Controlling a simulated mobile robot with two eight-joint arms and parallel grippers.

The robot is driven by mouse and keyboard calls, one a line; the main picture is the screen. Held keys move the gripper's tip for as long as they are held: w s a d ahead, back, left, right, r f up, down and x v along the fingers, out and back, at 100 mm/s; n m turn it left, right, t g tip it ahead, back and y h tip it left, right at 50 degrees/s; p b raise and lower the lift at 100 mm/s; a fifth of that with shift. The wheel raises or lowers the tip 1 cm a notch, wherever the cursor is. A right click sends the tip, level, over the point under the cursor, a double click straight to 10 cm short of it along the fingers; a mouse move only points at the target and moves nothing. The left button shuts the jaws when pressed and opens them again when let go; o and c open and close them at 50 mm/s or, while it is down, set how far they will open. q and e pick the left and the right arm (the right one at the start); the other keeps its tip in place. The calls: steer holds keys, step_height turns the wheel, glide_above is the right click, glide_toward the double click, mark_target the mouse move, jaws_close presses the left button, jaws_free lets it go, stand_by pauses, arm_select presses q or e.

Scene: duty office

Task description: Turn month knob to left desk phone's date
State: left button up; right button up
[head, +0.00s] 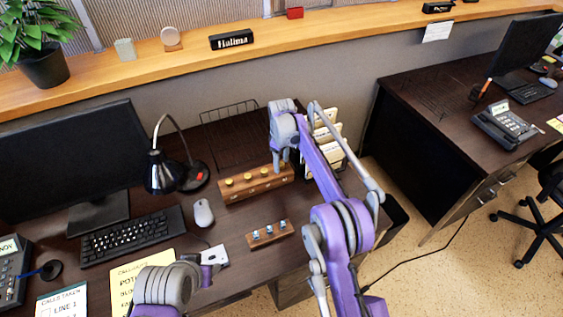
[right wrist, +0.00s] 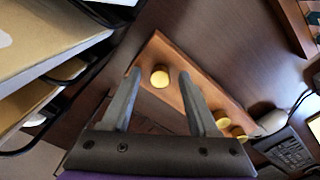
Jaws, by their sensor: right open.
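A wooden block (head: 257,187) with several round brass knobs stands on the left desk. My right gripper (head: 281,166) is over its right end, pointing down. In the right wrist view its two fingers are open, and a brass knob (right wrist: 159,76) shows between the tips; I cannot tell whether they touch it. No month labels are readable. The left desk phone (head: 10,272) is at the left edge, cut off by the frame; its small display (head: 8,246) appears to read NOV. My left arm is low in the head view; its jaws are not clear.
A smaller wooden block with metal switches (head: 269,235) lies in front. A mouse (head: 203,213), keyboard (head: 132,235), lamp (head: 160,172) and monitor (head: 70,160) stand left. A file rack (head: 325,130) is close on the right. Another phone (head: 504,127) is on the right desk.

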steer(key=shift+c, duration=0.2)
jaws_close()
stand_by(0.4)
steer(key=m, duration=0.2)
steer(key=shift+m, duration=0.4)
steer(key=shift+m+p, duration=0.35)
steer(key=shift+m, duration=1.05)
steer(key=shift+o, duration=0.2)
jaws_free()
